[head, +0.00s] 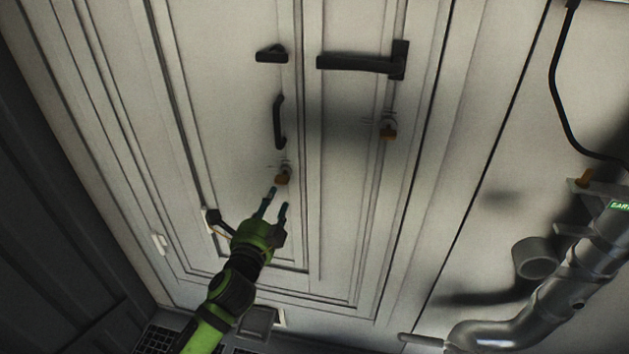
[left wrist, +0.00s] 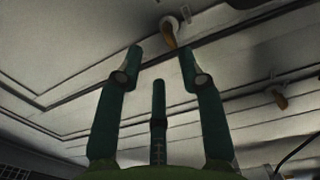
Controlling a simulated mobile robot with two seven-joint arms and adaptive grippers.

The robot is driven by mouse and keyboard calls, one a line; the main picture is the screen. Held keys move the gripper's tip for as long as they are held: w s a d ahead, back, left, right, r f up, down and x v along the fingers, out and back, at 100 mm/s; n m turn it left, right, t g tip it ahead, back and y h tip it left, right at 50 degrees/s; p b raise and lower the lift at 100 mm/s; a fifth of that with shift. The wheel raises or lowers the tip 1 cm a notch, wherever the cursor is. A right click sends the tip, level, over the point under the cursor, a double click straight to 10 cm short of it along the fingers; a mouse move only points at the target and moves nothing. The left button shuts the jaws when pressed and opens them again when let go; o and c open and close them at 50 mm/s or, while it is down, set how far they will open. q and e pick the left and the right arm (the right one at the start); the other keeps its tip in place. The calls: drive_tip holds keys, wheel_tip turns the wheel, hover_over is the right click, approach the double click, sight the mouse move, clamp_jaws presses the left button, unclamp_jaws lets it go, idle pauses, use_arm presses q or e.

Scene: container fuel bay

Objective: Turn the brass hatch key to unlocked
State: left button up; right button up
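Two brass keys show on the pale doors in the head view: one (head: 282,178) low on the left panel, below a dark handle, and one (head: 389,131) higher on the right panel. The pictures do not label which is the hatch key. My left gripper (head: 277,198) is open and empty, with its fingers pointing up just below the left key. In the left wrist view, the left key (left wrist: 168,33) hangs between and beyond the spread fingertips (left wrist: 162,50). No finger clearly touches it. The right key (left wrist: 280,100) is off to the right. My right gripper is not seen.
A dark vertical handle (head: 279,121) and a small dark catch (head: 271,54) sit above the left key. A dark lever handle (head: 362,61) crosses the right panel. A dark latch (head: 217,221) lies left of my gripper. Grey pipes (head: 535,295) stand at lower right.

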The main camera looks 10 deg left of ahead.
sight(281, 179)
use_arm(q)
drive_tip(key=w, duration=0.4)
drive_tip(key=w+r+p, duration=0.1)
drive_tip(key=w, duration=0.1)
drive_tip(key=shift+d, duration=0.15)
drive_tip(key=shift+w+f, duration=0.1)
drive_tip(key=shift+w, duration=0.55)
clamp_jaws()
